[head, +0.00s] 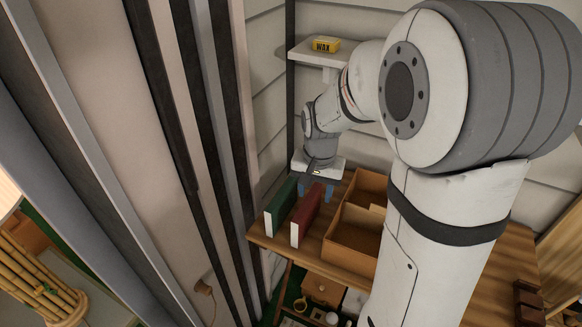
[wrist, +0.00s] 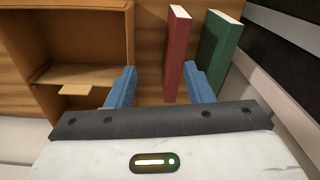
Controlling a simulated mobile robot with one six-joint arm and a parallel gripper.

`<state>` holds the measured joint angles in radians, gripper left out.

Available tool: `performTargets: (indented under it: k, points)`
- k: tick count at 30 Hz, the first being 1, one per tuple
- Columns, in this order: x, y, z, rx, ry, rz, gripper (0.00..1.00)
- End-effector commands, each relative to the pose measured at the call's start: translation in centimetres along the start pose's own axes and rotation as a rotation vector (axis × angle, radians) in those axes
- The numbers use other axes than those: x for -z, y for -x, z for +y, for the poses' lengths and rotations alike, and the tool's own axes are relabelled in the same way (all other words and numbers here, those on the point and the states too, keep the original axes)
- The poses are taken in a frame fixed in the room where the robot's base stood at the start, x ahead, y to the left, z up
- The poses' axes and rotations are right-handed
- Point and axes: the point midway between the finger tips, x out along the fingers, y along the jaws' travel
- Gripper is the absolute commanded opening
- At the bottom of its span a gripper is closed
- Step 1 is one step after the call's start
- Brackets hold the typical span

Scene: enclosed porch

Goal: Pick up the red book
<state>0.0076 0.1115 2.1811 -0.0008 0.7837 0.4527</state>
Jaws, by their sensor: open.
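The red book (head: 308,214) stands upright on a wooden table, beside a green book (head: 280,207) on its left in the head view. In the wrist view the red book (wrist: 178,55) stands ahead of my gripper (wrist: 155,86), between the lines of its two blue fingers and nearer the right finger. The green book (wrist: 220,45) is to the right of that finger. My gripper is open and empty. In the head view my gripper (head: 317,190) is at the far end of the books, and my arm hides part of the table.
A wooden box with compartments (head: 352,237) stands on the table (head: 262,238) right of the books; it also fills the wrist view's left (wrist: 84,22). A yellow wax tin (head: 326,44) sits on a wall shelf (head: 303,54). Dark wall posts stand to the left.

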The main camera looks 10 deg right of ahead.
Motion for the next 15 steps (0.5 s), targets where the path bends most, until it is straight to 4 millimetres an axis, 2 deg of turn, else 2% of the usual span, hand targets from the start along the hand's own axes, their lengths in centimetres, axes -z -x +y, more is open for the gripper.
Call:
performTargets:
  k: [3, 6, 15]
  points:
    - [2.1, -2.7, -1.1, -0.017, -0.081, -0.033, 0.47]
    - [3.2, -4.3, -1.6, -0.026, -0.131, -0.047, 0.47]
    - [3.9, -7.4, -2.1, -0.035, -0.175, -0.06, 0.47]
